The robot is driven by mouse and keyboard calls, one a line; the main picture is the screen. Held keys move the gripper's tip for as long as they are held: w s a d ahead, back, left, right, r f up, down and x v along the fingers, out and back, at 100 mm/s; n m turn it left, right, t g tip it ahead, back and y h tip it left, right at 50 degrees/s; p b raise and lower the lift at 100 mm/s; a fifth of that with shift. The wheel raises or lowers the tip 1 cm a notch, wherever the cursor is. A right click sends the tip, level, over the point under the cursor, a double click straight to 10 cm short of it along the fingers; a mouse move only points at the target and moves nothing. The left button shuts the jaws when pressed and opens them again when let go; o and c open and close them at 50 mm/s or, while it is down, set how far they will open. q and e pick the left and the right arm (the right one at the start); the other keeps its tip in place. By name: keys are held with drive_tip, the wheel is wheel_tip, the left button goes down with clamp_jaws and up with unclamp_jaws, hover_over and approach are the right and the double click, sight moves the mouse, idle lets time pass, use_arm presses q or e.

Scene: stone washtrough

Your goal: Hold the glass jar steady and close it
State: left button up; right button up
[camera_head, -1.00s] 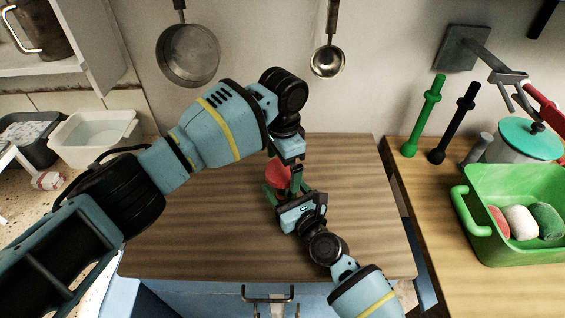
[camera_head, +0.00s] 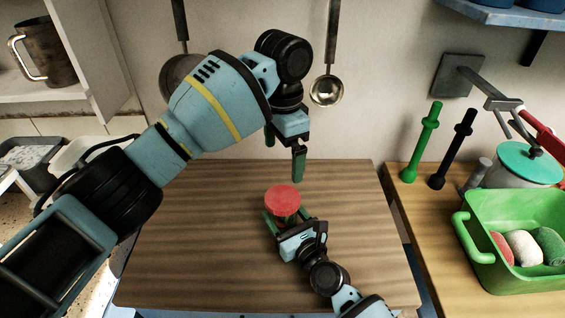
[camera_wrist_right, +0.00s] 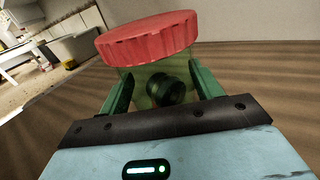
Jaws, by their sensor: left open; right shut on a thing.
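The glass jar stands on the wooden worktop, its greenish wall (camera_wrist_right: 139,88) showing between my right fingers in the right wrist view. A red ribbed lid (camera_head: 283,199) sits on top of it and also shows in the right wrist view (camera_wrist_right: 148,40). I cannot tell how tightly it is seated. My right gripper (camera_head: 286,222) is shut on the jar below the lid, from the front; its green fingers (camera_wrist_right: 162,92) flank the glass. My left gripper (camera_head: 284,155) is open and empty, above and behind the lid, apart from it. A dark round shape shows through the glass.
The wooden worktop (camera_head: 190,235) is clear around the jar. At right are a green basin (camera_head: 490,255) with rolled cloths, a teal-lidded pot (camera_head: 520,165), and green (camera_head: 427,130) and black posts (camera_head: 455,150). A ladle (camera_head: 326,92) and pan hang behind.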

idle(0.3)
drive_tip(key=o, duration=2)
drive_tip(key=shift+c, duration=0.2)
drive_tip(key=shift+v, duration=3.95)
